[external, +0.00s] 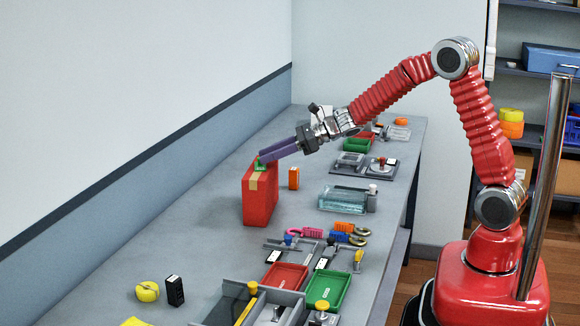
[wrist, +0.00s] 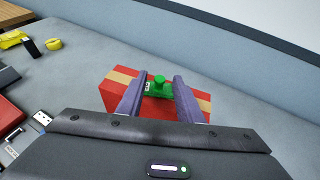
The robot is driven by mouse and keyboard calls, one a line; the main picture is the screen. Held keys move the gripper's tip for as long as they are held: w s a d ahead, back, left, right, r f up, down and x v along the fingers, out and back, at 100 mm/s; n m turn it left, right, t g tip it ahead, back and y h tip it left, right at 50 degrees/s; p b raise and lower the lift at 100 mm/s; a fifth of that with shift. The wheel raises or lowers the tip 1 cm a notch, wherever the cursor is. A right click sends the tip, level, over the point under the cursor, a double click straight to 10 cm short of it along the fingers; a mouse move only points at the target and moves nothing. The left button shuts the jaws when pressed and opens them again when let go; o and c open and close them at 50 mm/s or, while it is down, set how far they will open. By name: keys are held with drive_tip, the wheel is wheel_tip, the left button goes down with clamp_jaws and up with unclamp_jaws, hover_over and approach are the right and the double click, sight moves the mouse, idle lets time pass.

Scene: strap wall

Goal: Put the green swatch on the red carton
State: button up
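The red carton (external: 260,201) stands upright on the bench, with a tan tape band on it. It also shows in the wrist view (wrist: 120,86), below the fingers. The green swatch (wrist: 158,90), with a small round knob on top and a white label on its left, is at the carton's top. In the external view the swatch (external: 260,166) shows as a small green patch there. My gripper (wrist: 160,80) has its two purple fingers apart, one on each side of the swatch, with space beside the knob. The fingers' lower contact is hard to see.
An orange block (external: 294,178) stands just right of the carton. A glass tray (external: 343,200) lies further right. Red (external: 285,276) and green trays (external: 328,289) and tools lie in front. A yellow tape roll (external: 147,291) and black block (external: 174,290) are at front left. Bench left of the carton is clear.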

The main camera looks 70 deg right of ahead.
drive_tip(key=v, duration=0.9)
idle(0.5)
drive_tip(key=s+d+r+m+h, duration=0.1)
drive_tip(key=s+r+m+h, duration=0.35)
drive_tip(key=m, duration=0.65)
drive_tip(key=s+d+r+m+h, duration=0.1)
drive_tip(key=s+r+m+h, duration=0.35)
drive_tip(key=m, duration=0.75)
drive_tip(key=s+a+f+m+g+y, duration=0.1)
drive_tip(key=s+a+f+m+g, duration=0.1)
drive_tip(key=s+a+m, duration=0.2)
drive_tip(key=s+a+f+m+g+y, duration=0.1)
drive_tip(key=s+a+m, duration=0.4)
drive_tip(key=s, duration=0.7)
drive_tip(key=s+a+f+m+g+y, duration=0.2)
drive_tip(key=s+a+f+m+g, duration=0.1)
drive_tip(key=s+m, duration=0.5)
wheel_tip(320, 180, down, 2)
drive_tip(key=shift+a+f+m+g, duration=0.1)
drive_tip(key=shift+a+m+g, duration=0.25)
drive_tip(key=shift+a, duration=0.55)
